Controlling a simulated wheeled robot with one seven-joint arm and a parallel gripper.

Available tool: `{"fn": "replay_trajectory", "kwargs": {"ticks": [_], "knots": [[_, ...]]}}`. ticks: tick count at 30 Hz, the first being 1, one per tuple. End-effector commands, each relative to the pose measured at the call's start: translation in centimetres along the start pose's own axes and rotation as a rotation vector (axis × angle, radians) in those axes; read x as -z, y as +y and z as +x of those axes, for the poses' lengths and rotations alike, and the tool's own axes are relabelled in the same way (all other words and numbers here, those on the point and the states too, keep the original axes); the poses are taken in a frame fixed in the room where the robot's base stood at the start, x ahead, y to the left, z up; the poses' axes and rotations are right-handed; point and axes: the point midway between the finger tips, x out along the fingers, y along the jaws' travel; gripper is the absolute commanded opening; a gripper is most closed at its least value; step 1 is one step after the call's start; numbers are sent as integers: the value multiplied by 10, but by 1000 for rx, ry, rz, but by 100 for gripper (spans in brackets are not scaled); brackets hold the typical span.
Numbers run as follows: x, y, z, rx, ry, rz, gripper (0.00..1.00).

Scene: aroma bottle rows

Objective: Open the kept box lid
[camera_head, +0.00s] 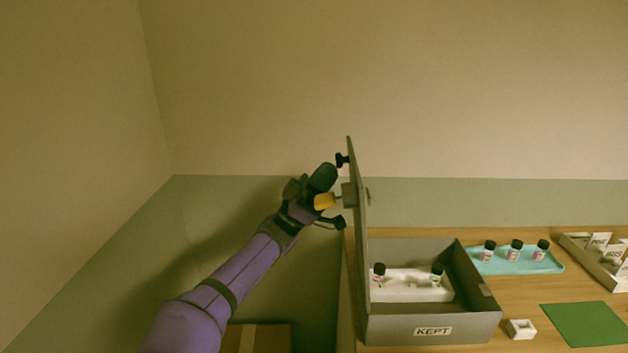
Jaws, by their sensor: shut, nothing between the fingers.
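The grey box labelled KEPT (432,331) stands on the wooden table at the lower centre, and its inside is in view. Its grey lid (357,215) stands upright along the box's left side, seen almost edge-on. Two dark-capped bottles, left (379,275) and right (437,274), stand in a white insert (408,290) inside the box. My gripper (333,190) is at the left of the raised lid, close to its outer face. It is shut with nothing held; I cannot tell whether it touches the lid.
A light blue tray (550,265) with three dark-capped bottles lies right of the box. A small white holder (520,329), a green mat (585,325) and a rack of labelled cards (600,262) are further right. A brown box-like thing (258,338) is low at the left.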

Motion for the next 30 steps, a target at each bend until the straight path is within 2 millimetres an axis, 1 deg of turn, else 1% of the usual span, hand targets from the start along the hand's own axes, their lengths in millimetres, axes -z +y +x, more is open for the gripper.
{"fn": "replay_trajectory", "kwargs": {"ticks": [1,5,17,20,23,30], "knots": [[-3,0,6,-1,-31,0,0],[-8,1,13,-2,-72,1,0],[-8,0,11,-2,-74,2,0],[-7,0,3,-1,-74,3,0],[-6,0,-12,0,-73,3,0],[-3,0,-58,0,-74,3,0]]}}
